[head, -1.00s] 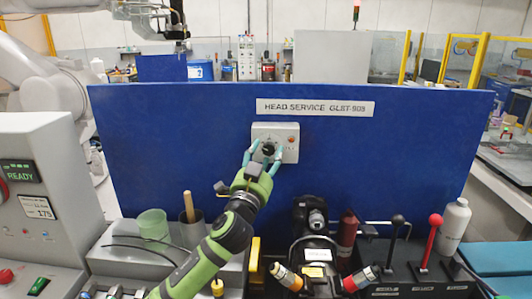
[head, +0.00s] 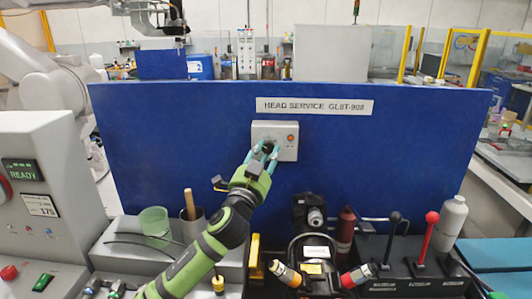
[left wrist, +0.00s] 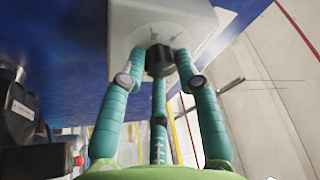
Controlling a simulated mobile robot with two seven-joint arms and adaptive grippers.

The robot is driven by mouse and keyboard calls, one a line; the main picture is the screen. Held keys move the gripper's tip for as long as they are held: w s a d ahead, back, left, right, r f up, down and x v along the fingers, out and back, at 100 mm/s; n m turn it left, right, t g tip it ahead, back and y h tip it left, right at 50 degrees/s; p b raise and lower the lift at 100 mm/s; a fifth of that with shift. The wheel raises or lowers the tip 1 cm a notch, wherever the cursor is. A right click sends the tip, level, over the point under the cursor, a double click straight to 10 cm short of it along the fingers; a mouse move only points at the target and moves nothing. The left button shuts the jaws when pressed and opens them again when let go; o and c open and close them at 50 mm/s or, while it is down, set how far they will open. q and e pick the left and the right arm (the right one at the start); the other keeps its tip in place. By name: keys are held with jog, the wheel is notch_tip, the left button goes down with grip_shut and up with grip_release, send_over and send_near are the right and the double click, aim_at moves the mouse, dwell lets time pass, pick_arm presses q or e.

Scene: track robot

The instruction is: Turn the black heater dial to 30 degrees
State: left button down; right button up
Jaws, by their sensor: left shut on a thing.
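The black heater dial (left wrist: 160,62) sits on the face of a light grey box (head: 287,140) fixed to the blue panel. My left gripper (head: 264,152) is at the dial, its teal fingers reaching up to the box. In the left wrist view the fingers (left wrist: 160,75) are closed in around the dial. The dial's pointer and scale are too small or hidden to read. An orange lamp (head: 291,138) is on the right of the box face. My right gripper is not clearly in view.
The blue panel (head: 400,130) spans the back, with a sign above the box. A control cabinet (head: 45,190) is at left.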

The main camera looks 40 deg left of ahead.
pick_arm(q)
jog(key=c, duration=0.9)
grip_release()
jog(key=shift+a, duration=0.2)
jog(key=shift+s+d+f, duration=0.15)
jog(key=shift+s+d, duration=0.1)
jog(key=v, duration=1.1)
jog(key=shift+s, duration=0.2)
